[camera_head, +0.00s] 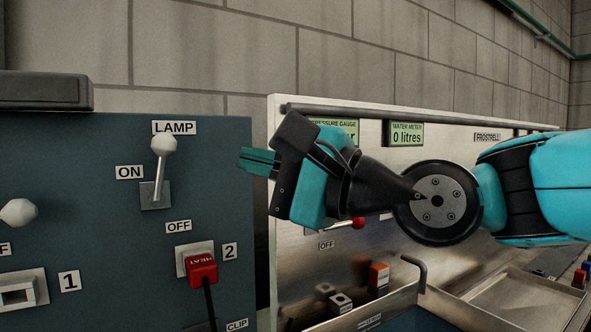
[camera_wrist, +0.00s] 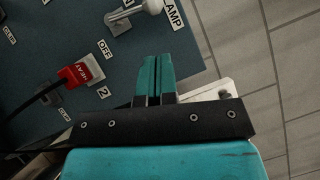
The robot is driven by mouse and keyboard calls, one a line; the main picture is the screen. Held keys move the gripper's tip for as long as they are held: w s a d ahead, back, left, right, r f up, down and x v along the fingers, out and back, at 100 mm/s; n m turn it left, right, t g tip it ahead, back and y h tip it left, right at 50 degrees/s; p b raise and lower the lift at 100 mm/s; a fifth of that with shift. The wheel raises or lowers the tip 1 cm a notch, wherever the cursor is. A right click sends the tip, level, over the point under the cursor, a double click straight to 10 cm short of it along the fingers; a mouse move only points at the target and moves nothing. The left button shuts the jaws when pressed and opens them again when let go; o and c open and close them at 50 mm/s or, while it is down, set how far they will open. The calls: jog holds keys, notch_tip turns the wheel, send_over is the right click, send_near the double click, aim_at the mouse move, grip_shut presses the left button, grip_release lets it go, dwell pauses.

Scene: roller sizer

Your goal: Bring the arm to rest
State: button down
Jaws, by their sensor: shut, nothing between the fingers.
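My gripper (camera_head: 259,161) has two teal fingers held together with nothing between them. It points left, in front of the gap between the dark panel and the steel panel. In the wrist view the fingers (camera_wrist: 156,78) lie side by side. My teal and black arm reaches in from the right edge of the head view. The gripper appears apart from the lamp lever (camera_head: 163,146), which has a pale knob and stands up toward ON. In the wrist view the lever (camera_wrist: 134,12) is beyond the fingertips.
The dark panel (camera_head: 110,210) also carries a red HEAT plug (camera_head: 201,268) in socket 2, with a black cable. Behind my arm, the steel panel (camera_head: 285,240) has a water meter (camera_head: 406,134) reading 0 litres and a red-tipped lever (camera_head: 358,223). A metal basin lies below right.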

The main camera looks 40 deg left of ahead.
dwell(0.5)
jog(key=w+d+f+n+t+h, duration=0.25)
jog(key=w+d+f, duration=0.2)
jog(key=d, duration=0.45)
jog(key=w+d+f+n+t+h, duration=0.1)
jog(key=w+d+f+t+h, duration=0.25)
jog(key=d+f, duration=0.4)
jog(key=s+d+f+n+h, duration=0.1)
jog(key=s+d+f+h, duration=0.2)
jog(key=d, duration=0.5)
jog(key=s+d+f+n+g+h, duration=0.1)
jog(key=s+d+f+h, duration=0.2)
jog(key=d, duration=0.6)
jog(key=s+d+f+n+h, duration=0.2)
jog(key=d+f, duration=0.4)
jog(key=d, duration=0.3)
jog(key=s+h, duration=0.1)
jog(key=s, duration=0.1)
jog(key=shift+s+d+g, duration=0.2)
jog(key=shift+s+g, duration=0.1)
